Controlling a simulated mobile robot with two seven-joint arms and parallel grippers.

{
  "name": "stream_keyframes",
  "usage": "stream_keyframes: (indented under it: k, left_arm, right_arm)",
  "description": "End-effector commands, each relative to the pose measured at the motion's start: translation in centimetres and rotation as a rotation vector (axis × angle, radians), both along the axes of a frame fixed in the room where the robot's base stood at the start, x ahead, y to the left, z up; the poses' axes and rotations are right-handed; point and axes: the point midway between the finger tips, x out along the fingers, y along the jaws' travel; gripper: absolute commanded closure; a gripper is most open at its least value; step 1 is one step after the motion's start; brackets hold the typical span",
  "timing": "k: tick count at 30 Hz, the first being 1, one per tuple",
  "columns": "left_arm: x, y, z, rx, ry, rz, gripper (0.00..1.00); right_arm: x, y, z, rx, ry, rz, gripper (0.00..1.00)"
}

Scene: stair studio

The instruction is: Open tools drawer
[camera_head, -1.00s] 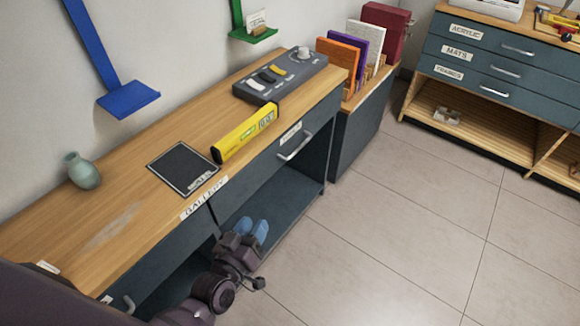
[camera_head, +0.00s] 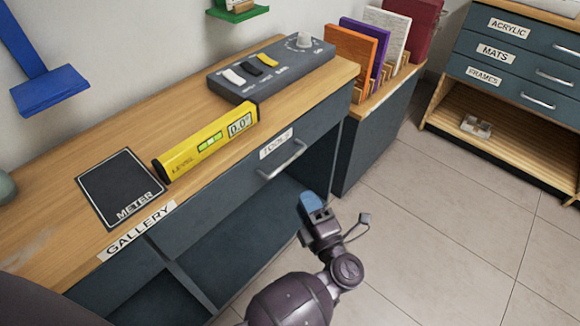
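The tools drawer (camera_head: 235,182) is in the front of the wooden-topped bench and is shut, its face flush with the bench. It has a white TOOLS label (camera_head: 276,143) and a silver bar handle (camera_head: 282,160). My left gripper (camera_head: 311,203), with blue fingertips, is below and right of the handle, in front of the bench's open lower shelf. It is apart from the handle and holds nothing that I can see. Its fingers overlap in this view, so their opening is unclear. My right gripper is not in view.
A yellow level (camera_head: 208,143), a black meter mat (camera_head: 120,187) and a grey switch box (camera_head: 270,67) lie on the bench top (camera_head: 60,150). A side cabinet (camera_head: 375,137) holds upright coloured panels. Tiled floor (camera_head: 440,225) is clear at right.

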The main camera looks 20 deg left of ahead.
Motion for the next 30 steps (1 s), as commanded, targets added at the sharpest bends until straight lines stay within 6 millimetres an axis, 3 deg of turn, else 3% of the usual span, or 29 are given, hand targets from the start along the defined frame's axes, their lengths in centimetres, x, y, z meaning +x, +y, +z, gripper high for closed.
stream_keyframes:
  k: [19,30]
  left_arm:
    - [6.0,6.5,1.5,0.001,-0.002,0.004,0.62]
    - [7.2,7.8,1.9,-0.001,-0.001,0.003,0.62]
  right_arm:
    - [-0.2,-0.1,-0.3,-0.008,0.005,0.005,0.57]
    - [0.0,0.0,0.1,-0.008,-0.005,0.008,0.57]
